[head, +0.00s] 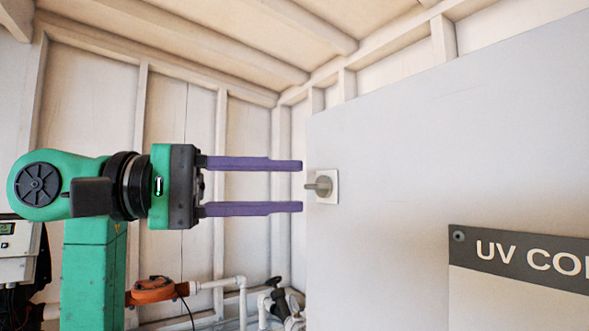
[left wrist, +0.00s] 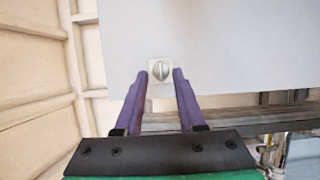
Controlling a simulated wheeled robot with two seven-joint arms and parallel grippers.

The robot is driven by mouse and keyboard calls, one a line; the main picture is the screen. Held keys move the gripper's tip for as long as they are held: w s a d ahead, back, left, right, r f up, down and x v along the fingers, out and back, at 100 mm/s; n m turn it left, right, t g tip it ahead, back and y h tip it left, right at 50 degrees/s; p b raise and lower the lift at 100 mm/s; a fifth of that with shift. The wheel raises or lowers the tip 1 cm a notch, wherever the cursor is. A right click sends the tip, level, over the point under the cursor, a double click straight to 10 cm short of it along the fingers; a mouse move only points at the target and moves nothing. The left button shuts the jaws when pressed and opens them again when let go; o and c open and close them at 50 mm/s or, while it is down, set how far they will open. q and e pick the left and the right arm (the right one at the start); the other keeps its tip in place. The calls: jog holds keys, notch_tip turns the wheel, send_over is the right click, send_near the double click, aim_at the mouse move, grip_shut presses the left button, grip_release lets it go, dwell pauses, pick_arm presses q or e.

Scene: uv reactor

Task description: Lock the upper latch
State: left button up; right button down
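The upper latch (head: 322,186) is a small grey knob on a square white plate, near the left edge of the grey cabinet front (head: 400,150). In the left wrist view the latch (left wrist: 160,70) lies just beyond the fingertips, between their lines, with its grip bar roughly upright. My left gripper (head: 302,187) is open and empty, its two purple fingers pointing right at the latch, one above and one below its height. The fingertips look just short of the plate; contact cannot be told. My right gripper is not in view.
A sign reading "UV CO..." (head: 520,255) is on the cabinet front at lower right. White pipes with a black valve (head: 278,298) and an orange fitting (head: 155,290) are low, below the gripper. A grey control box (head: 18,250) is at far left. The cabinet face around the latch is clear.

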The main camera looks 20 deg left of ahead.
pick_arm(q)
jog(key=shift+x, duration=1)
jog(key=shift+w, duration=0.35)
jog(key=shift+s, duration=0.15)
grip_shut()
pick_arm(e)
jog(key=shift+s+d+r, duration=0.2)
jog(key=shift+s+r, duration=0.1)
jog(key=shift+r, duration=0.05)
